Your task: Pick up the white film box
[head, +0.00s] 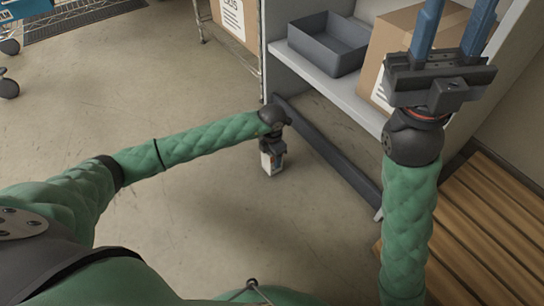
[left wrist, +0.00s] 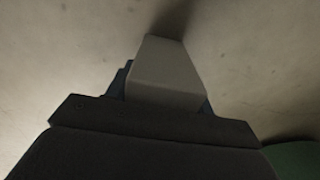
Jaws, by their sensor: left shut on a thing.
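The white film box (head: 270,165) is small and shows below my left gripper (head: 273,149) in the head view, in front of the shelf unit. My left gripper is shut on it, pointing down. In the left wrist view the box (left wrist: 167,72) looks grey in shadow and sits between the blue fingers, partly hidden by the dark gripper body. I cannot tell whether its lower end touches the floor. My right gripper (head: 452,28) points up at the upper right. Its two blue fingers are apart with nothing between them.
The shelf unit (head: 345,92) holds a grey open bin (head: 328,45) and a cardboard box (head: 392,42). Its dark base rail (head: 325,150) is close to the left gripper. A wooden pallet (head: 490,225) lies at right. The concrete floor (head: 130,85) at left is clear.

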